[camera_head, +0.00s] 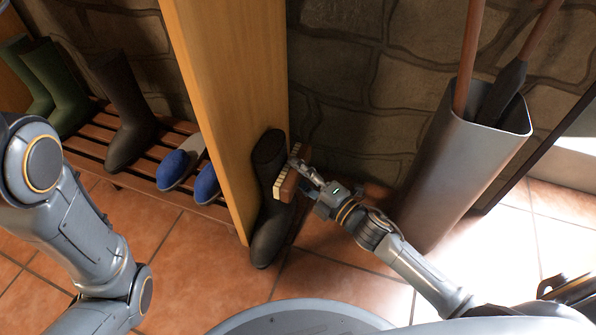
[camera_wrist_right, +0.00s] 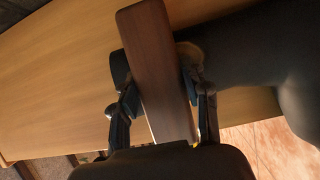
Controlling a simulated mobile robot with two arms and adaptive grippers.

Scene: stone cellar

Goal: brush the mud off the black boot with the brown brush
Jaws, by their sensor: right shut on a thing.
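The black boot (camera_head: 270,215) stands on the tiled floor against the end of a wooden panel, its toe toward me. In the right wrist view its dark surface (camera_wrist_right: 262,48) fills the upper right. A brownish patch beside the brush there may be mud. My right gripper (camera_head: 300,178) is shut on the brown brush (camera_head: 286,186), whose pale bristles face the boot's shaft. The brush is at the boot's right side; I cannot tell whether the bristles touch. The brush's brown back (camera_wrist_right: 157,70) lies between the fingers in the wrist view. My left gripper is out of view.
The tall wooden panel (camera_head: 222,90) stands left of the boot. Beyond it, a slatted rack (camera_head: 90,150) holds green boots (camera_head: 62,92), a dark boot (camera_head: 127,115) and blue slippers (camera_head: 180,168). A grey metal bin (camera_head: 450,165) with long handles stands at the right. A stone wall is behind.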

